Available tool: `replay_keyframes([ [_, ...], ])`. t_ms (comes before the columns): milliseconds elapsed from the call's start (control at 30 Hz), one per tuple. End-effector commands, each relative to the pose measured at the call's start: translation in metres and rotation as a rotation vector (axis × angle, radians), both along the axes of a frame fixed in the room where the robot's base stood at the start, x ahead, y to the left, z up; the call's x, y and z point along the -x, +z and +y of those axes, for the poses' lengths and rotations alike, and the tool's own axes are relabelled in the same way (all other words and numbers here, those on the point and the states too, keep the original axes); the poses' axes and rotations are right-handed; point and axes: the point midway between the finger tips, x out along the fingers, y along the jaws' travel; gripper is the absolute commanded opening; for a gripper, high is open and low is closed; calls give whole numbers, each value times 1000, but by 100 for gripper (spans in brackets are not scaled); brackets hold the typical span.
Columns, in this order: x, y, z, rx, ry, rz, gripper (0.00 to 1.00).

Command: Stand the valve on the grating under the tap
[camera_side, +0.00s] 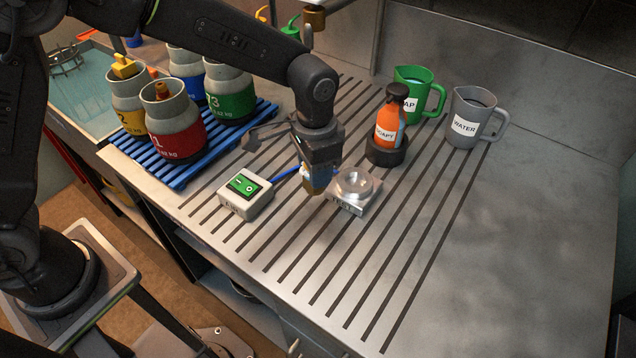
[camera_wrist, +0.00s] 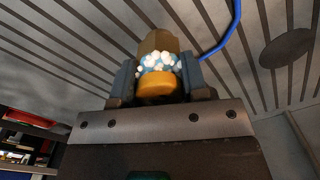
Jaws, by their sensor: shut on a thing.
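The valve is a brass-coloured piece with white foam bubbles on it. In the wrist view the valve (camera_wrist: 155,89) sits between the two fingers of my gripper (camera_wrist: 160,72), which is shut on it. In the side view my gripper (camera_side: 316,172) holds the valve (camera_side: 314,188) low over the slotted steel bench, between the switch box and the scale. Its lower end is partly hidden, so I cannot tell whether it touches anything. A brass tap spout (camera_side: 314,18) shows at the top edge. Dark slots of the grating (camera_side: 330,262) run across the bench.
A small scale with a round silver pan (camera_side: 355,184) stands just right of my gripper. A switch box (camera_side: 245,194) stands left. Behind are an orange bottle (camera_side: 389,130) in a dark holder, a green jug (camera_side: 414,92) and a grey jug (camera_side: 468,119). Cylinders stand on a blue pallet (camera_side: 160,166).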

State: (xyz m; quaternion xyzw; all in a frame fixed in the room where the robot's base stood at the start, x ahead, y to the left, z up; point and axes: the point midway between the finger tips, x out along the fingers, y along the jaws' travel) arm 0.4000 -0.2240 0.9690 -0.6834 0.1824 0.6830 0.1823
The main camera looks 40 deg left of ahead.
Motion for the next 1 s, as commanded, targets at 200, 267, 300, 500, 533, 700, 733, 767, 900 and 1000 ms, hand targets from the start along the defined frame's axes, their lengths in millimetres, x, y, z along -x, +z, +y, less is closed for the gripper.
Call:
replay_keyframes([
  [200, 0, -10, -7, 0, 1, -1, 3],
  [267, 0, -18, -7, 0, 1, 1, 3],
  [300, 0, -24, -7, -1, 1, 2, 3],
  [500, 0, -44, -7, 1, 1, -2, 3],
  [533, 0, -44, -7, 1, 1, -3, 3],
  [700, 0, -44, -7, 1, 1, -3, 3],
  [733, 0, -44, -7, 1, 1, -2, 3],
  [767, 0, -45, -7, 1, 1, -2, 3],
  [900, 0, -47, -6, 0, 1, 0, 47],
  [1000, 0, -47, -6, 0, 1, 0, 57],
])
